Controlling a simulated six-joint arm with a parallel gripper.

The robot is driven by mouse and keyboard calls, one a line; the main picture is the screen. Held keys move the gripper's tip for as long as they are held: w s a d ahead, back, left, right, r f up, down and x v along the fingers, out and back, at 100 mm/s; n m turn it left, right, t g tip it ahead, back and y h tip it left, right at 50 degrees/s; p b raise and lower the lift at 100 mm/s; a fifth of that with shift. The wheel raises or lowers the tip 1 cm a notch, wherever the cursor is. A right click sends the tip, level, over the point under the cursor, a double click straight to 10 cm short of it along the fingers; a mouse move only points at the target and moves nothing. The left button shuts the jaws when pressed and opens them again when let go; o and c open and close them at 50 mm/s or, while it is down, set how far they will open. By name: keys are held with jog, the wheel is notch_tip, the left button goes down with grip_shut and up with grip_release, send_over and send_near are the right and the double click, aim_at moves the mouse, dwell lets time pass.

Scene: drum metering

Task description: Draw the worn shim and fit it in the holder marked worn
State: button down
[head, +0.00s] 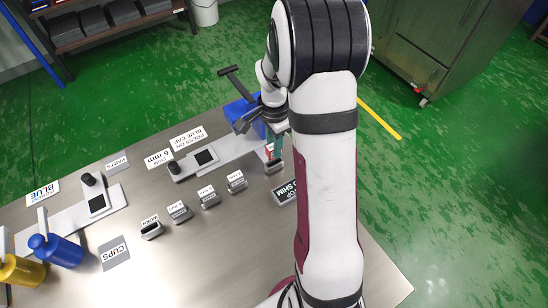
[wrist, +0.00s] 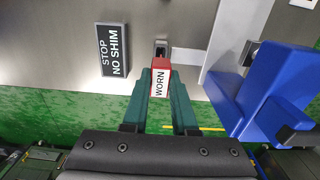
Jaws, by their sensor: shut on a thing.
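The worn shim (wrist: 161,76) is red with a white label reading WORN. My gripper (wrist: 160,88) is shut on it, with one green finger on each side. In the wrist view, its far end meets a small grey holder (wrist: 161,48); I cannot tell whether it sits in the slot or just above it. In the head view, my gripper (head: 274,146) is over that rightmost holder (head: 274,167), partly hidden by my arm. The leftmost holder (head: 152,231) of the row has a small label that appears to read WORN.
Three more labelled holders (head: 209,200) stand between these two. A STOP NO SHIM plate (head: 285,192) lies beside the rightmost holder. A blue device (head: 247,110) with a dark handle stands close to my gripper. The front table is clear.

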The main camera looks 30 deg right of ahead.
jog(key=shift+r, duration=2)
jog(key=a+r+n, duration=1.4)
jog(key=r+n, duration=0.2)
jog(key=n, duration=0.2)
jog(key=shift+s+a+r, duration=0.15)
jog(key=shift+s+a, duration=0.1)
jog(key=shift+s, duration=0.05)
